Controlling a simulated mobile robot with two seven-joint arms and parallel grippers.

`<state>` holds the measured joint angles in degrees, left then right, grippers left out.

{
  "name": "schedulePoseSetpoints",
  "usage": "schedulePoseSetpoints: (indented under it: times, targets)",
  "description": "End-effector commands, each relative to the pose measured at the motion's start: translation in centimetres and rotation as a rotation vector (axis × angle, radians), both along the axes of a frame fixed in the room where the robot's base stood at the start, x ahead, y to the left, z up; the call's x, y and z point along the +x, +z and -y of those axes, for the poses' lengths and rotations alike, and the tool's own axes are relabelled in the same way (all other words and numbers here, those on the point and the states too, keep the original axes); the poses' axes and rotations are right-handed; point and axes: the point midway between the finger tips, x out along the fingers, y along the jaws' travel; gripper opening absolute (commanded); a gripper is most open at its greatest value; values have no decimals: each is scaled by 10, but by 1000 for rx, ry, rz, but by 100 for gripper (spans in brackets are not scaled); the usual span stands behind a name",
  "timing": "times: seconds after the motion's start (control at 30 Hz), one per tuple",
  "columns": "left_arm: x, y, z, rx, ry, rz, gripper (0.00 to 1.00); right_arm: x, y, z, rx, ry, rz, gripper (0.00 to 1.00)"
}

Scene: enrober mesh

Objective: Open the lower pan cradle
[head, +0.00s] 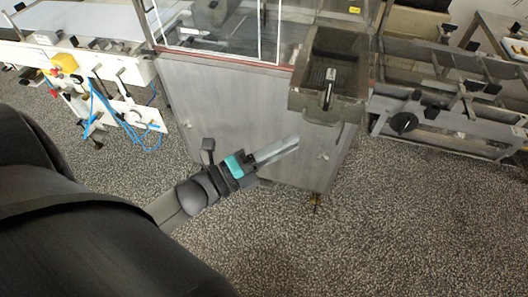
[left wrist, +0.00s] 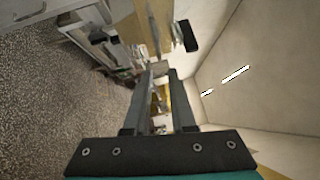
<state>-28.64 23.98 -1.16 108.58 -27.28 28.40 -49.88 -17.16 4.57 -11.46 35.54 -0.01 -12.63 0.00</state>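My left gripper (head: 294,143) reaches in from the left, in front of the grey cabinet (head: 225,105) under the enrober. Its two fingers are apart with nothing between them; the gap also shows in the left wrist view (left wrist: 161,72). A dark metal trough (head: 348,106) juts from the machine's front, above and right of the fingertips. A small light-topped part (head: 329,88) stands inside it. I cannot tell which part is the lower pan cradle; none is clearly recognisable. My right gripper is not in view.
A conveyor frame with a black knob (head: 404,122) stands at the right. A white frame with blue hoses (head: 100,98) stands at the left. The speckled floor (head: 400,220) is clear in the foreground.

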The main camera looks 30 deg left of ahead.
Motion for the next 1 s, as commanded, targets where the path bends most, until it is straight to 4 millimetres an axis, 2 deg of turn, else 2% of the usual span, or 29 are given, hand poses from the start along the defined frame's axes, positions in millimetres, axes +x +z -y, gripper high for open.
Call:
schedulePoseSetpoints:
  times: [0.1, 0.33, 1.0]
  targets:
    - [-18, -4, -10, 1, 0, -3, 24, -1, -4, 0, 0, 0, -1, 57]
    - [-39, -6, -22, -1, 0, 0, 24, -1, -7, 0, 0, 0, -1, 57]
    - [-44, -7, -25, -2, 1, 0, 24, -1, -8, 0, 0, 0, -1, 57]
